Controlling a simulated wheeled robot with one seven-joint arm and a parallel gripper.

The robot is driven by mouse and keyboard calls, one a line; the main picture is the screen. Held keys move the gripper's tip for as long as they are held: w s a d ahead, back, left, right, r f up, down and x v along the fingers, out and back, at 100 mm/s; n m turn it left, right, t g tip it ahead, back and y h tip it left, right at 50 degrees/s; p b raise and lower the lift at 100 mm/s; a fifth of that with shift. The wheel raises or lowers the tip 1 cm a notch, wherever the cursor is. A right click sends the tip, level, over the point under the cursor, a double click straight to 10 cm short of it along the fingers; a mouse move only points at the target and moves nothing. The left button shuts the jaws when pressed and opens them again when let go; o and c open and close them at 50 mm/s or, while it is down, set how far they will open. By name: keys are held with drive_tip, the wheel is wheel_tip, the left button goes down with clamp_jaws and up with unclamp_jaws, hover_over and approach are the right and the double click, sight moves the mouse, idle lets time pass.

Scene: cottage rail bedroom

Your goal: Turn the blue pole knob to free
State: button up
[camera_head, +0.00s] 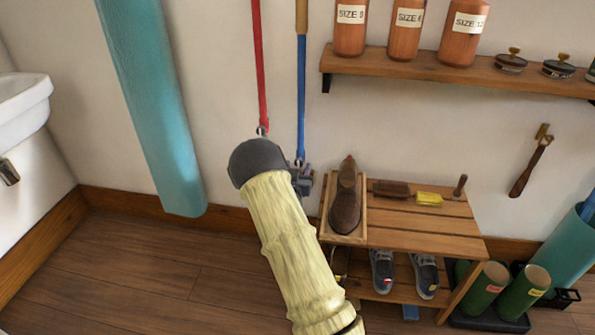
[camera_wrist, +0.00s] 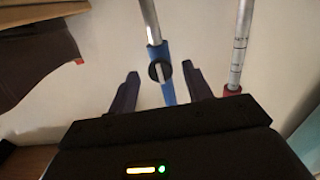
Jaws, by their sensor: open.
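The blue pole (camera_head: 301,95) hangs on the wall right of the red pole in the head view. In the wrist view its blue sleeve (camera_wrist: 167,92) meets a silver tube, with a round black knob (camera_wrist: 159,71) on the joint. A pale bar crosses the knob, close to upright and slightly tilted. My gripper (camera_wrist: 161,70) is open, with one dark finger on each side of the knob and visible gaps to both. I cannot tell whether the fingertips reach its depth. In the head view my arm hides most of the gripper (camera_head: 302,178) and the knob.
The red pole (camera_head: 260,65) hangs close by; its red collar (camera_wrist: 232,90) sits just right of my right finger in the wrist view. A shoe bench (camera_head: 405,238) stands below right, under a wall shelf (camera_head: 440,74) with bottles. A teal roll (camera_head: 155,110) is left.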

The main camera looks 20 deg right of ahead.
drive_tip(key=shift+w+d, duration=0.15)
drive_tip(key=shift+w, duration=0.1)
drive_tip(key=c, duration=1)
